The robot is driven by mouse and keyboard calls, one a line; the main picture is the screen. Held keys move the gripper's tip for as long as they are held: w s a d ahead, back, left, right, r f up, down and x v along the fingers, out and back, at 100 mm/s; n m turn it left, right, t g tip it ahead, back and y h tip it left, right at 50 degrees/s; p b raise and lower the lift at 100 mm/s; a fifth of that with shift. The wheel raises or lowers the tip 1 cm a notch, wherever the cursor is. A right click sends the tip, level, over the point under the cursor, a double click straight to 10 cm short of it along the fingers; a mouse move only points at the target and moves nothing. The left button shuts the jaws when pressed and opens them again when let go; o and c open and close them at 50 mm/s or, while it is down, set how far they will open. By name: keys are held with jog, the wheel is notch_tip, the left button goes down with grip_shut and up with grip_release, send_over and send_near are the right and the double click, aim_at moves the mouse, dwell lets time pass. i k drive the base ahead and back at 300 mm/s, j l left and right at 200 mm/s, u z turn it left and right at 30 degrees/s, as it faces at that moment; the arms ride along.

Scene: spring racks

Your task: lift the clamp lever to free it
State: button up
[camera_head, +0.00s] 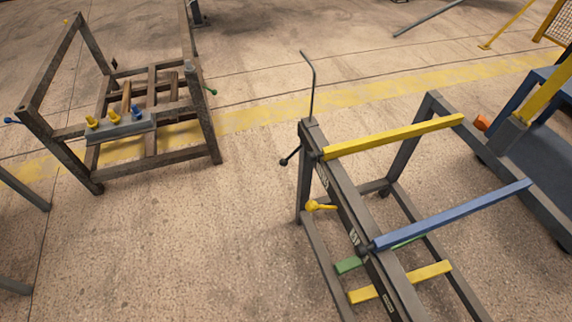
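A grey metal rack (304,180) stands right of centre. A small yellow lever (320,206) sticks out from its left side, and a dark lever with a round black knob (290,157) sits higher, near the corner. A tall thin bent rod (312,85) rises from the top corner. A second rack (150,165), at the left, carries small yellow (91,121) and blue (137,113) pieces on a grey block. I cannot tell which piece is the clamp lever. My gripper is not in view.
A yellow bar (395,136), a blue bar (450,215) and a lower yellow bar (400,282) cross the right rack. A blue-grey cart (540,175) stands close on the right. Open concrete floor (190,250) lies at the lower left and between the racks.

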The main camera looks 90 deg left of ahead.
aim_at(284, 162)
jog(key=k+u, duration=0.1)
jog(key=u, duration=1.9)
